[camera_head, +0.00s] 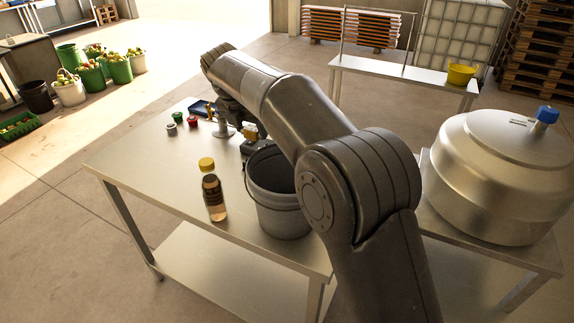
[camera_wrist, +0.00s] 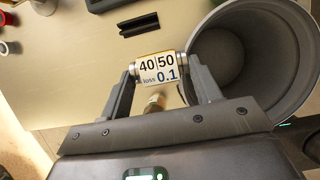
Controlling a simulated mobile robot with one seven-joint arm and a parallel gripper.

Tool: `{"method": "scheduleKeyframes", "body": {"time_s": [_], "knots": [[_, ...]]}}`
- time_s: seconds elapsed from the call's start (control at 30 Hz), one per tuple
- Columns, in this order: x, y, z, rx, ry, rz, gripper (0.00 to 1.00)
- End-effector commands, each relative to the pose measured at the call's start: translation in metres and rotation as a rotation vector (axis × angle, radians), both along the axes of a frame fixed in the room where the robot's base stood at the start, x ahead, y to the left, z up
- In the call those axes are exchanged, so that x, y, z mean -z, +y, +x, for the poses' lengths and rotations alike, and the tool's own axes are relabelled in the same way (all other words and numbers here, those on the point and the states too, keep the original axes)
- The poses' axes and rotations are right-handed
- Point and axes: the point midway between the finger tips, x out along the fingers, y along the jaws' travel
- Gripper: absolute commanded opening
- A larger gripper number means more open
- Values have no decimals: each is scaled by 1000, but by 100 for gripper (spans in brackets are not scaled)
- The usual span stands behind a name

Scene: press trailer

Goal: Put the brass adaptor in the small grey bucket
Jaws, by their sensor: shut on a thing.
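My gripper (camera_wrist: 158,72) is shut on a short cylinder, the brass adaptor (camera_wrist: 157,58), with brassy edges, silvery ends and a white label reading "40|50 loss 0.1". The fingers grip it by its two ends, and it lies crosswise between them. In the wrist view the small grey bucket (camera_wrist: 293,115) is to the right of the gripper, its open mouth showing an empty-looking inside. In the head view the bucket (camera_head: 283,222) stands on the steel table, partly hidden by my arm. The adaptor is beside the bucket's mouth, not over it.
A bottle with a yellow cap (camera_head: 207,164) stands left of the bucket. A large metal vessel (camera_head: 500,175) stands at the right.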

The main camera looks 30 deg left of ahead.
Motion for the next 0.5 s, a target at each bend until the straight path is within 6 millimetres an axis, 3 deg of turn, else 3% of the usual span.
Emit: {"method": "scheduleKeyframes", "body": {"time_s": [0.1,0.2,0.5], "knots": [[-15,-42,5,14,-2,1,32],[-13,-73,4,21,0,-1,32],[65,-112,-6,14,3,-4,32]]}}
